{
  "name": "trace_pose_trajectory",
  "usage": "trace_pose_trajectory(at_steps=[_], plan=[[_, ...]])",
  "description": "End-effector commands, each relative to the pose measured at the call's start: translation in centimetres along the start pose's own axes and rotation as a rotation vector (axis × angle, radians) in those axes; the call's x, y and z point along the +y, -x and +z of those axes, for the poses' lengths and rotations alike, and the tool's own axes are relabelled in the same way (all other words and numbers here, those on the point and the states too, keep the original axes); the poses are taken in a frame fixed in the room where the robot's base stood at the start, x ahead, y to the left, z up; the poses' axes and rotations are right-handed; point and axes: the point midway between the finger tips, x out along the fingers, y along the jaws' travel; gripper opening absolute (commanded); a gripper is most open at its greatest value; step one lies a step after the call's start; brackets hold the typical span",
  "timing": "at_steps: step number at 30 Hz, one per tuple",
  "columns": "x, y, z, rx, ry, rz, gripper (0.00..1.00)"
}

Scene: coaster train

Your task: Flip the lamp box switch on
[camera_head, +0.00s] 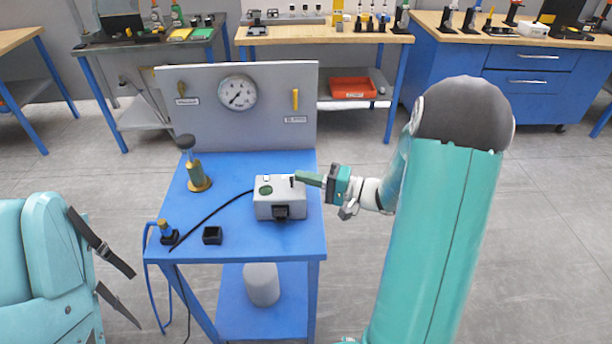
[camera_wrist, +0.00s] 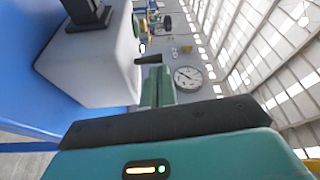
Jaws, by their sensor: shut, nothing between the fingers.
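The lamp box (camera_head: 281,208) is a pale grey box on the blue cart, with a dark green round lens (camera_head: 265,190) on its top and a black block on its front. A small black switch lever (camera_head: 292,181) stands near the top's right side. My gripper (camera_head: 302,178) reaches in from the right, its green fingers shut and empty, tips at or very close to the lever. Contact cannot be told. In the wrist view the box (camera_wrist: 95,65) fills the left, and a dark lever-like piece (camera_wrist: 149,60) shows just beyond the shut fingers (camera_wrist: 158,82).
The blue cart top (camera_head: 240,235) also holds a brass valve-like post (camera_head: 197,178), a small black open box (camera_head: 212,235) and a cable plug (camera_head: 168,233). A grey panel with a gauge (camera_head: 238,92) rises behind. Workbenches stand farther back.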

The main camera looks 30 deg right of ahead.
Motion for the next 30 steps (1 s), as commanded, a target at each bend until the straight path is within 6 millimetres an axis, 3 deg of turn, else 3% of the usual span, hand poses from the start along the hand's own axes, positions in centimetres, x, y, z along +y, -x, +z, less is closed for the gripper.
trace_pose_trajectory(at_steps=[13, 21, 30], plan=[[-0.1, 0.1, 0.1, -0.001, -0.002, 0.001, 0.00], [-0.8, 0.6, -2.9, -0.007, 0.001, -0.001, 0.00], [-0.3, 7.3, -2.8, -0.004, -0.002, 0.000, 0.00]])
